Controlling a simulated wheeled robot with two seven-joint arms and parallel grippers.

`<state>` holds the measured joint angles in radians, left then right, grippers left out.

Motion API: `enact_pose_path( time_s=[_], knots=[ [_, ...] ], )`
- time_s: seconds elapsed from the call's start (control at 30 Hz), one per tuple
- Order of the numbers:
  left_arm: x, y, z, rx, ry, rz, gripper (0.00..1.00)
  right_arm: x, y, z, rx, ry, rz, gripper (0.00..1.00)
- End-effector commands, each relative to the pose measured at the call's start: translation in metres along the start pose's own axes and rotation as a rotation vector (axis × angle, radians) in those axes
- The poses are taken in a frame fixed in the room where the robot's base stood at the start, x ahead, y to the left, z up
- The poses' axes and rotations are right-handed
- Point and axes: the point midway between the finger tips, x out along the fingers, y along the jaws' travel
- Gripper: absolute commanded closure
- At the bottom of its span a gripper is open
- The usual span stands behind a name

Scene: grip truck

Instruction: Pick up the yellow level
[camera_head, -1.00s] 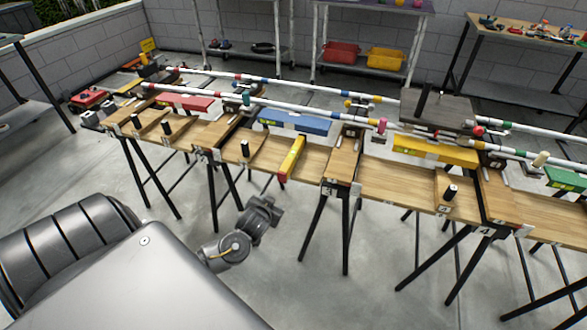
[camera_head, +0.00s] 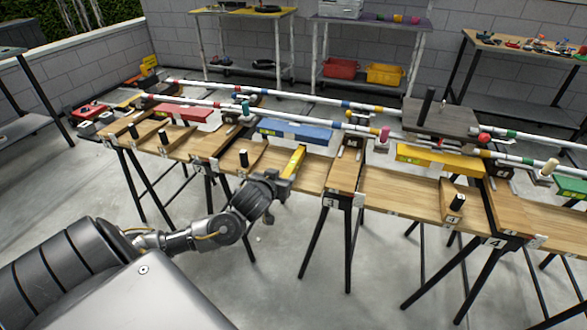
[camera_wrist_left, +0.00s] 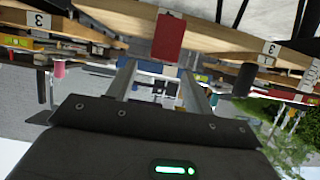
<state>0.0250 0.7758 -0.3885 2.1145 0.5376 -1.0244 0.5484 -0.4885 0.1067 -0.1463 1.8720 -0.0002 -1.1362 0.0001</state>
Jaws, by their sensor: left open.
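A yellow level (camera_head: 294,159) lies on the bench and sticks out over its front edge. Its red end faces my left gripper (camera_head: 283,184) and is mostly hidden by it in the head view. The left wrist view shows the red end (camera_wrist_left: 169,38) ahead of the fingers of my left gripper (camera_wrist_left: 160,85), which are apart with nothing held between them. Whether a finger touches the level I cannot tell. My right gripper is not in view.
Long white poles (camera_head: 320,103) run behind. The floor in front is clear apart from bench legs.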

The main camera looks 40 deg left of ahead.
Motion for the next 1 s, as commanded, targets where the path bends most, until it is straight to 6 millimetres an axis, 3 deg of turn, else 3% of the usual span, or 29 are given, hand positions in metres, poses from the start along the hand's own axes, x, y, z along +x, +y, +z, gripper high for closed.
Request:
enact_pose_path(
  time_s=[0.27,0.6,0.87,1.0],
  knots=[
    [0.01,-0.001,0.001,0.002,-0.001,-0.001,0.48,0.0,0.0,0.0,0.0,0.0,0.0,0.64],
    [0.054,0.001,0.007,0.0,0.0,-0.003,0.48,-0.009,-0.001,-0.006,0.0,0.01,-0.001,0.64],
    [0.058,0.001,0.007,0.0,-0.001,0.0,0.48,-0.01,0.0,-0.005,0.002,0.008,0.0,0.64],
    [0.058,0.001,0.007,0.0,-0.001,0.0,0.63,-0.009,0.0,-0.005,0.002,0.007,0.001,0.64]
  ],
)
